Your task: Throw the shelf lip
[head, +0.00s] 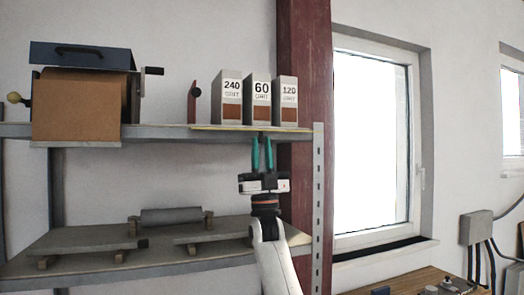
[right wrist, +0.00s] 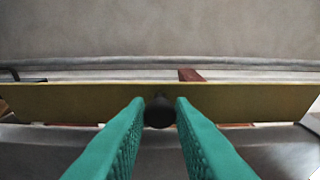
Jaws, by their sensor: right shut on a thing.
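The shelf lip (head: 222,128) is a thin yellowish strip along the front edge of the upper shelf, below the grit boxes. In the right wrist view it is a long ochre bar (right wrist: 70,100) across the picture, with a dark round knob (right wrist: 160,113) at its middle. My right gripper (head: 262,141) reaches up from below to the lip, its teal fingers pointing upward. In the wrist view the fingers (right wrist: 160,102) stand on either side of the knob, shut on it. The lip's exact tilt is hard to tell. My left gripper is not in view.
Boxes marked 240 (head: 231,92), 60 (head: 257,92) and 120 (head: 285,92) stand directly behind the lip. A red piece with a black knob (head: 194,103) stands left of them. The lower shelf (head: 80,240) holds slabs and a roller. A perforated upright (head: 318,190) stands close right.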

